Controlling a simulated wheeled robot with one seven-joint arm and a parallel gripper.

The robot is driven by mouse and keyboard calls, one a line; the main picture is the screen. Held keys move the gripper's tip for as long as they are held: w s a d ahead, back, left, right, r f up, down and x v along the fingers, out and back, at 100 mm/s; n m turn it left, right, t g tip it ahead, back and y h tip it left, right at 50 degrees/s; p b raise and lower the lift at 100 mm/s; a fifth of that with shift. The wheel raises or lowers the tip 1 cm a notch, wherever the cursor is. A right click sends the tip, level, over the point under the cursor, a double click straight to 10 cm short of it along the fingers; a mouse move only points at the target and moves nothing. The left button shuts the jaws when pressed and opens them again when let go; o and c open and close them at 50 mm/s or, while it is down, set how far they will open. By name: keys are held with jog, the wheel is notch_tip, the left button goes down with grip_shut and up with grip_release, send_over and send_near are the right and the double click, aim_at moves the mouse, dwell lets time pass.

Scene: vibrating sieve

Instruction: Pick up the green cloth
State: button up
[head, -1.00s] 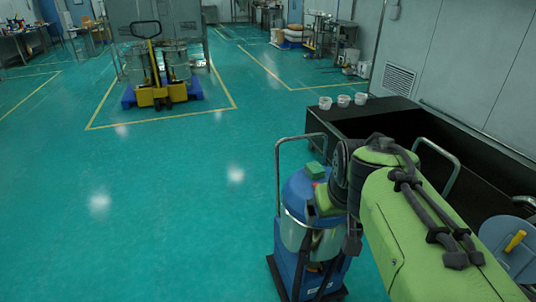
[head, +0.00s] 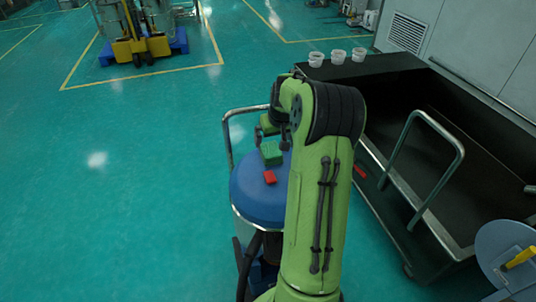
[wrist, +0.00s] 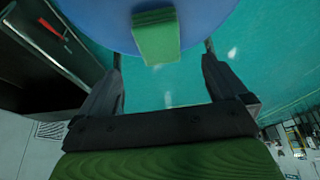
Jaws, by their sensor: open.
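The green cloth (head: 271,153) looks like a small folded, block-like pad. It lies on the round blue top (head: 255,196) of the sieve machine. In the wrist view the cloth (wrist: 157,37) is at the top middle, between the lines of the two fingers, and the blue top (wrist: 95,22) is behind it. My gripper (head: 271,138) is just beyond the cloth in the head view and partly hidden by my arm. In the wrist view my gripper (wrist: 163,55) has its fingers wide apart with nothing between them.
A small red object (head: 270,177) lies beside the cloth.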

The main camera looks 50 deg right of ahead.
aim_at(271, 149)
jog(key=x, duration=0.3)
jog(key=shift+w+d+f+b, duration=0.1)
jog(key=shift+w+f+b, duration=0.05)
jog(key=shift+f+b, duration=0.2)
jog(key=b+x, duration=0.1)
jog(key=x, duration=0.4)
jog(key=shift+f+b, duration=0.3)
jog(key=shift+b, duration=0.05)
jog(key=shift+r, duration=0.15)
jog(key=c, duration=1.1)
jog(key=shift+o, duration=0.2)
notch_tip(271, 149, up, 10)
jog(key=p, duration=0.3)
